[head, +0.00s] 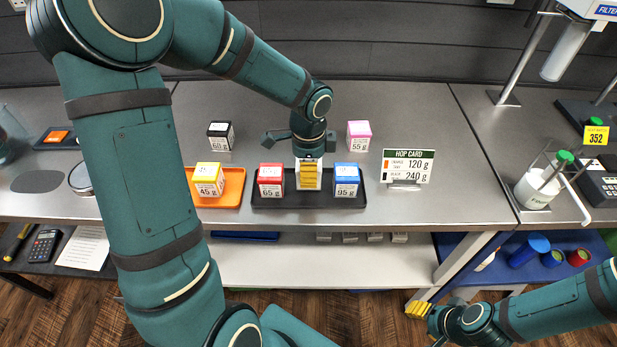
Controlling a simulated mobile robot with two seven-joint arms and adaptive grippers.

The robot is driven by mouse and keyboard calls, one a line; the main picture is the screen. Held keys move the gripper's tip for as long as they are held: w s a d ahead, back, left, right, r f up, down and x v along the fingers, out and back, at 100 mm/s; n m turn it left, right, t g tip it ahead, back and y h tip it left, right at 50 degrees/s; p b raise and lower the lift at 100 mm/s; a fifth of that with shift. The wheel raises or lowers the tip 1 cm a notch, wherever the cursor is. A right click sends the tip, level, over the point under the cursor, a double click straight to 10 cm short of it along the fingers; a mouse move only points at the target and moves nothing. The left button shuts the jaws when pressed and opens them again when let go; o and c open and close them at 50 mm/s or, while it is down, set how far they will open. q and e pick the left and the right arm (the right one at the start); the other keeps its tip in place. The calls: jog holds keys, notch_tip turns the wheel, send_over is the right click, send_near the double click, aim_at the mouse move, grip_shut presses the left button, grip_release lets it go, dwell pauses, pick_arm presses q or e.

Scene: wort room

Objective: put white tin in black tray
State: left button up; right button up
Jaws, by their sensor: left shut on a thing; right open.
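My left gripper (309,180) is shut on the white tin (298,184), and its yellow fingertips cover much of it. The tin is between a red tin marked 65 g (271,180) and a blue tin marked 95 g (346,180), at the middle of the black tray (308,201). I cannot tell whether its base touches the tray. My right gripper (419,310) is open and empty, low in front of the bench at the lower right.
An orange tray (232,190) left of the black tray holds a yellow tin (208,179). Behind stand a black tin (220,136) and a pink tin (359,135).

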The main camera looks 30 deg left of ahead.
pick_arm(q)
jog(key=shift+f, duration=1.4)
jog(key=shift+f+b, duration=0.1)
jog(key=shift+b, duration=0.25)
jog(key=shift+f, duration=0.1)
jog(key=o, duration=1.3)
jog(key=shift+r, duration=0.25)
notch_tip(320, 180, up, 12)
jog(key=p, duration=0.3)
